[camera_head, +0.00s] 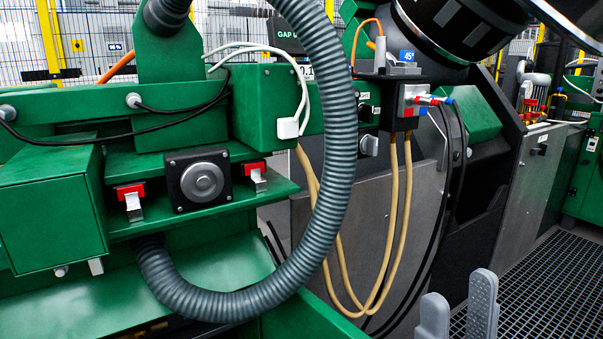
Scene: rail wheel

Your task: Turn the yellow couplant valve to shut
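My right gripper (459,290) is at the bottom, right of centre. Its two grey fingers stand upright with a gap between them, and nothing shows in the gap. It is over the dark floor grating, well below the probe block (410,105) with red and blue connectors and tan hoses. I cannot clearly make out the yellow couplant valve. Small yellow and red fittings (531,103) show on pipework at the far right, too small to tell whether one is the valve. My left gripper is not in view.
A thick grey corrugated hose (343,150) loops across the middle, in front of the green machine (50,225). Tan hoses (388,240) and black cables hang beside a grey metal panel (425,180). Floor grating (555,275) lies clear at the lower right.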

